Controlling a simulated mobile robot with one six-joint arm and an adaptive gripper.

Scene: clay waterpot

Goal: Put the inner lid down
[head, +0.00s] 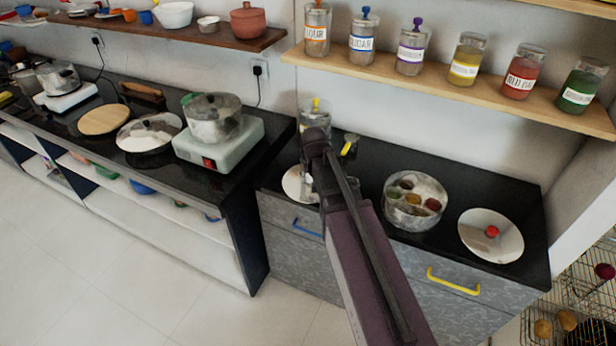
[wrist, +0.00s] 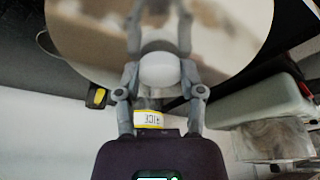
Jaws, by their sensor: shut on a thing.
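The inner lid (wrist: 90,40) is a wide, shiny round disc at the top of the wrist view. Its pale rounded knob (wrist: 160,70) sits between the fingers of my gripper (wrist: 160,75), which is shut on it. In the head view the lid (head: 293,184) shows as a pale disc at the left of the black right-hand counter, partly hidden by my arm. I cannot tell whether it touches the counter. The open round steel spice box (head: 415,222), with several small filled cups, stands to the right of my arm. A second lid with a red knob (head: 478,243) lies farther right.
A jar labelled RICE (wrist: 147,119) is close behind my gripper, with a yellow-handled item (head: 349,147) beside it. A cooker with a steel pot (head: 215,120) stands on the left counter. A shelf of labelled jars (head: 400,72) hangs above. Bare counter shows behind the spice box.

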